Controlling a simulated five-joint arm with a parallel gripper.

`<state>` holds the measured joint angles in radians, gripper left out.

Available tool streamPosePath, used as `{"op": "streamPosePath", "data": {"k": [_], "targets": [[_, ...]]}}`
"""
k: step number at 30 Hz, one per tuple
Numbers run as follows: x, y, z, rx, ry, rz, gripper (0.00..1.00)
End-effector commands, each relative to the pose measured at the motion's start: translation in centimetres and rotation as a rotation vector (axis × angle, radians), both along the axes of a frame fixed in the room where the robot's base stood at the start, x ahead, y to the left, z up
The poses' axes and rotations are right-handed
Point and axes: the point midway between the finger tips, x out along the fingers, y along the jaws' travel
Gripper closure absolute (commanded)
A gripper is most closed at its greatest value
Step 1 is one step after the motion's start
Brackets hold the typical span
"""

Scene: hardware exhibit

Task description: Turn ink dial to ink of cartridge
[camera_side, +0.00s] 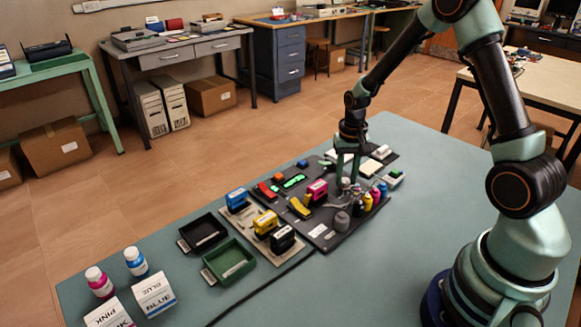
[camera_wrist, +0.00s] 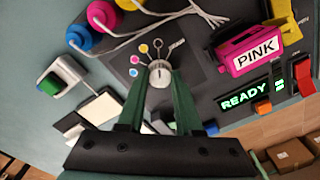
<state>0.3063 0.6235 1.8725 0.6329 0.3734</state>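The ink dial (camera_wrist: 159,73) is a pale grey round knob on a dark panel, with small coloured marks around its far left side, including a yellow mark (camera_wrist: 144,48), a pink mark (camera_wrist: 133,59) and a blue mark (camera_wrist: 133,72). I cannot read which mark the knob points to. A pink cartridge (camera_wrist: 250,50) labelled PINK sits in the machine; it also shows in the side view (camera_side: 317,189). My gripper (camera_wrist: 159,80) has its two green fingers on either side of the knob. Whether they press on it is unclear. In the side view my gripper (camera_side: 346,180) is down over the panel.
Ink bottles (camera_wrist: 92,20) with pale tubes stand near the dial. A display (camera_wrist: 250,95) reads READY. A red switch (camera_wrist: 303,78) stands nearby. Blue, yellow and black cartridges (camera_side: 266,222) stand on a rack. Black and green trays (camera_side: 229,262) and bottles lie at front left.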

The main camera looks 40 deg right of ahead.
Motion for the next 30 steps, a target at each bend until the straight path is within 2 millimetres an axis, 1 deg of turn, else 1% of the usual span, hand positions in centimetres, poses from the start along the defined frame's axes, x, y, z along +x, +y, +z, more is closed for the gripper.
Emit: {"op": "streamPosePath", "data": {"k": [8, 14, 20, 30], "targets": [[-0.09, -0.11, 0.03, 0.0, 0.002, 0.007, 1.0], [-0.1, -0.16, 0.04, 0.001, 0.005, 0.069, 1.0], [-0.1, -0.22, 0.05, 0.001, 0.01, 0.204, 1.0], [-0.09, -0.31, 0.06, 0.004, 0.018, 0.521, 1.0]]}}
